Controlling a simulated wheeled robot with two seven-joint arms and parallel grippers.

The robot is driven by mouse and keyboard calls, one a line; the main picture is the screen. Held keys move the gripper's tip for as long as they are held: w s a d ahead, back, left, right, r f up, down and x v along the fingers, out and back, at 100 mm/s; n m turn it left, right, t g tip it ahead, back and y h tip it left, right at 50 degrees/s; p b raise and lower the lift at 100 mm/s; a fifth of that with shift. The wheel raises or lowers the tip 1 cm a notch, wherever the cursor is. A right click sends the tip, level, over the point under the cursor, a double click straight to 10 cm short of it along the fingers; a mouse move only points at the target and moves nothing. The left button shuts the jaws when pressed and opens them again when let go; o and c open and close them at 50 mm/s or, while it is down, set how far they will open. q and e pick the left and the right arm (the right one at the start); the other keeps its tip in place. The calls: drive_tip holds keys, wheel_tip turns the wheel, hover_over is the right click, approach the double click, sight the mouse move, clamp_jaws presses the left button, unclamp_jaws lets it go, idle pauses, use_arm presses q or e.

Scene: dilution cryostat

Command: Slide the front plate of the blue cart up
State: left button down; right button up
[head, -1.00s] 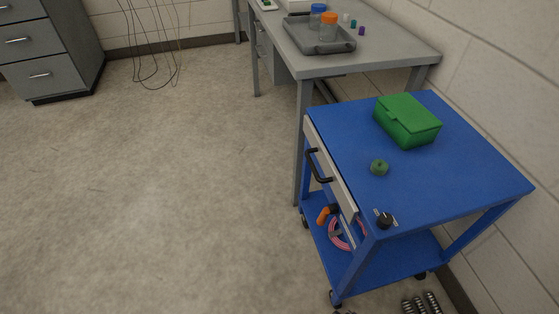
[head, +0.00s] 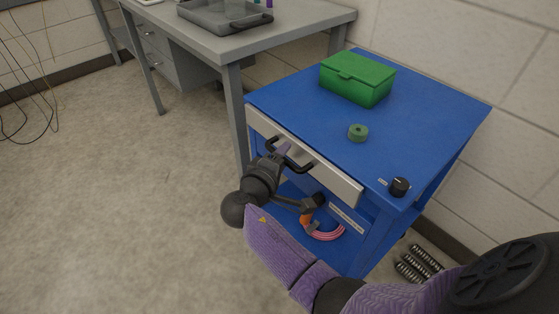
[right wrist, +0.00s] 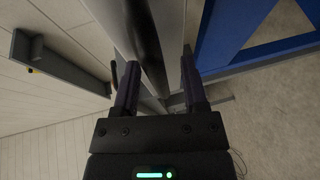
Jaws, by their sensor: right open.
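The blue cart (head: 430,110) stands right of centre in the head view. Its pale front plate (head: 338,186) runs along the top front edge and carries a black bar handle (head: 303,167). My right gripper (head: 281,151) is at the handle, its purple fingertips near the bar's left part. In the right wrist view its two fingers (right wrist: 158,80) are apart, and a dark bar (right wrist: 152,40) shows beyond and between them. I cannot tell whether they touch it. The gripper hides part of the plate. My left gripper is not in view.
A green box (head: 357,80) and a small green round piece (head: 357,133) sit on the cart top, with a black knob (head: 399,187) at its front corner. A pink coil (head: 325,233) lies below.

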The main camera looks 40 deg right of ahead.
clamp_jaws()
idle(1.0)
idle(0.4)
